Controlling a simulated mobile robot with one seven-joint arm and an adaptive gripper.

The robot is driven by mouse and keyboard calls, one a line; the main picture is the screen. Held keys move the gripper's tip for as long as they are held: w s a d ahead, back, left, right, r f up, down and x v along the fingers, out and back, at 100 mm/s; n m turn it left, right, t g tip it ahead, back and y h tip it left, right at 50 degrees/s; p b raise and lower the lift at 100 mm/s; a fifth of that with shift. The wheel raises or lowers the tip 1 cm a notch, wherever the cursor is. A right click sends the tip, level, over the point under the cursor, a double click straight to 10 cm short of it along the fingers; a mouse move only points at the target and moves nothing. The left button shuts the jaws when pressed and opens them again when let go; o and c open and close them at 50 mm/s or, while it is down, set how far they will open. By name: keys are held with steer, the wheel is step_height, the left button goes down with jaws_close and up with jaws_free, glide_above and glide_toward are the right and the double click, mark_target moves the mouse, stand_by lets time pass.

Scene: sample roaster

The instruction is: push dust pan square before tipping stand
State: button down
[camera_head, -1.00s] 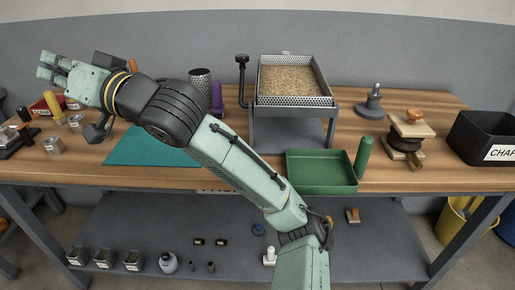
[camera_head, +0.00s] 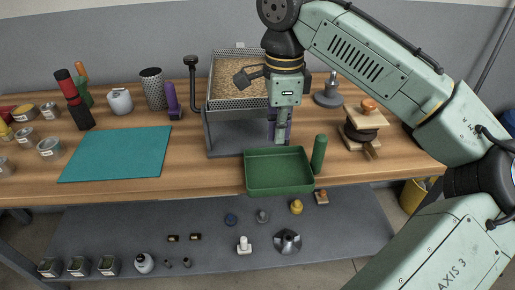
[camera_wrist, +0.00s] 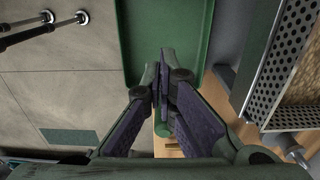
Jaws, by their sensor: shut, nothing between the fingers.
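The green dust pan (camera_head: 279,188) lies at the table's front edge, its front wall reaching to or slightly past that edge. Its handle (camera_head: 319,154) stands up at its right side. The grey tipping stand (camera_head: 212,137) is behind it, up and to the left, bearing a perforated tray (camera_head: 216,98) of tan material. The pan sits to the right of the stand's left leg. My gripper (camera_head: 279,140) points down, shut and empty, at the pan's far wall; contact cannot be told. In the wrist view its purple-padded fingers (camera_wrist: 162,75) are together below the pan (camera_wrist: 165,22).
A teal mat (camera_head: 117,154) lies to the left. A purple-handled tool (camera_head: 172,100) and a mesh cup (camera_head: 153,88) stand beside the stand. A wooden-topped press (camera_head: 364,120) is right of the handle. A lower shelf (camera_head: 215,225) holds small items.

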mark_target(259, 177)
step_height(259, 177, down, 9)
steer(key=shift+s+f+p, duration=0.15)
steer(key=shift+f+p, duration=0.05)
steer(key=shift+p, duration=0.4)
steer(key=a+p, duration=0.1)
steer(key=a, duration=0.2)
steer(key=shift+a+f, duration=0.1)
steer(key=shift+a, duration=0.05)
steer(key=shift+a+f, duration=0.1)
steer(key=shift+a, duration=0.35)
